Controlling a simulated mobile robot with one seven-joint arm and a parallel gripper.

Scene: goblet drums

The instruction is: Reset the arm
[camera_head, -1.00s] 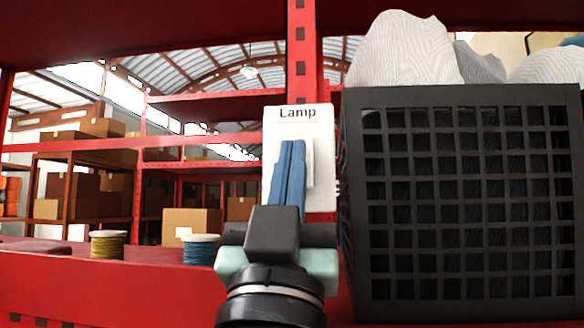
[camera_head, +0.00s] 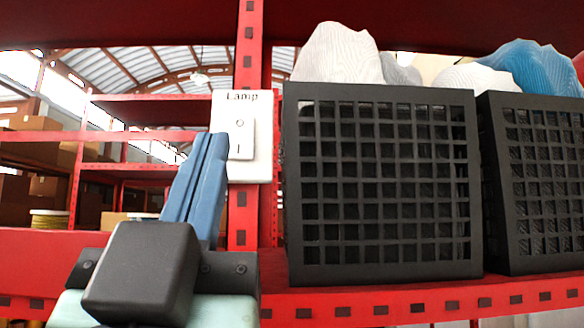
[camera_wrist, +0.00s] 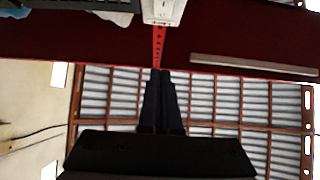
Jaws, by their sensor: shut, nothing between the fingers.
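My gripper (camera_head: 212,140) shows at the lower left of the head view, its two blue fingers shut together and pointing up. Nothing is between them. The fingertips overlap the lower left edge of a white switch plate (camera_head: 262,150) labelled "Lamp", mounted on a red post; I cannot tell if they touch it. The plate's rocker, marked O and I, is visible. In the wrist view the gripper (camera_wrist: 164,72) also shows as dark closed fingers, with the switch plate (camera_wrist: 163,10) at the top edge beyond them.
Two black mesh crates (camera_head: 380,275) stand side by side on the red shelf, right of the post, with white and blue cloth-like heaps (camera_head: 340,55) above. Red upper shelving (camera_head: 400,22) hangs overhead.

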